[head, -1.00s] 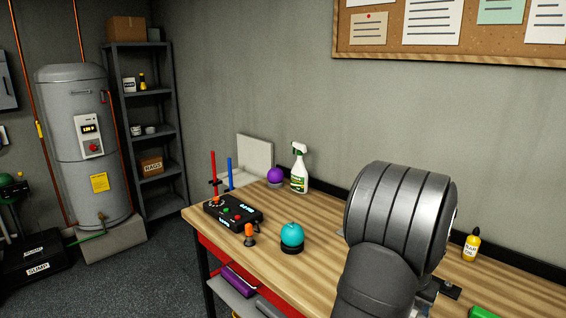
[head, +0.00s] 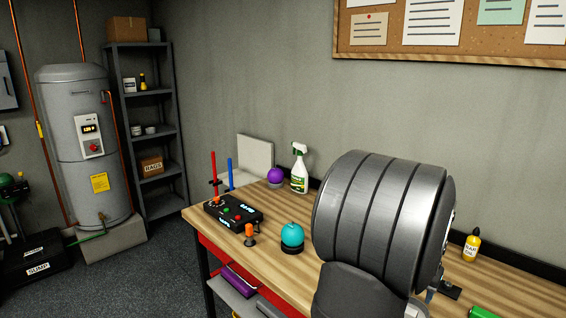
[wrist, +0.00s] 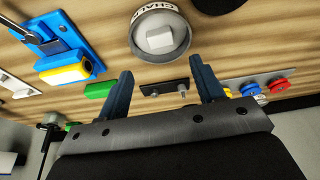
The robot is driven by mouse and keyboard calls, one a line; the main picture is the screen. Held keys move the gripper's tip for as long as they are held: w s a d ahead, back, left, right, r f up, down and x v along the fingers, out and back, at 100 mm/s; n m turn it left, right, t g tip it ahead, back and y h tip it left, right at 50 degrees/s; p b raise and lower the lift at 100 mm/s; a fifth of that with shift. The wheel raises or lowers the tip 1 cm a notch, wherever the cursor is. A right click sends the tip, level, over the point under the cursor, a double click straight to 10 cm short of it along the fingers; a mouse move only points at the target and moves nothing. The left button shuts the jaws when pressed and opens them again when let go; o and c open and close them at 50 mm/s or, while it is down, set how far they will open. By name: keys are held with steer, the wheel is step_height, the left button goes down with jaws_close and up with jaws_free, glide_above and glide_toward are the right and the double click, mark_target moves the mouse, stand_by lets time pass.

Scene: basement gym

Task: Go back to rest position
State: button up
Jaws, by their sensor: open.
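In the wrist view my gripper (wrist: 160,88) is open, its two dark blue fingers spread wide with nothing held between them. Beyond the fingers lie the wooden bench top and several small things, apart from the fingers as far as I can tell. In the head view my large grey arm link covers the right middle of the workbench (head: 215,229). My gripper is hidden behind it there.
A teal ball (head: 292,235), a black control box (head: 232,211), a purple ball (head: 275,175) and a spray bottle (head: 299,168) stand left of my arm. A yellow bottle (head: 471,245) stands right. The wrist view shows a round grey bowl (wrist: 160,32) holding a white block.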

steer(key=x, duration=1.1)
steer(key=shift+f, duration=0.1)
step_height(320, 180, up, 4)
steer(key=shift+r, duration=0.2)
steer(key=s+d+r, duration=0.4)
steer(key=s+r, duration=0.3)
steer(key=s, duration=0.3)
steer(key=w+a+f+n, duration=0.1)
steer(key=w+a+n, duration=0.1)
steer(key=w+a, duration=0.6)
steer(key=w+a+f+n+y, duration=0.1)
steer(key=w+a+f+n, duration=0.1)
steer(key=w+a, duration=0.7)
steer(key=w+a+f+n, duration=0.2)
steer(key=w+a, duration=0.6)
steer(key=a, duration=0.2)
steer(key=shift+w+a+f+t+y, duration=0.1)
steer(key=shift+w+f+t+y, duration=0.1)
steer(key=shift+f+t+y, duration=0.15)
steer(key=w+a, duration=0.1)
steer(key=a, duration=0.3)
steer(key=w+a+f+n, duration=0.1)
steer(key=a, duration=0.3)
steer(key=w+a+n, duration=0.1)
steer(key=a, duration=0.4)
steer(key=shift+w+f+y, duration=0.2)
steer(key=shift+w+y, duration=0.05)
steer(key=shift+w, duration=0.05)
steer(key=shift+a, duration=0.45)
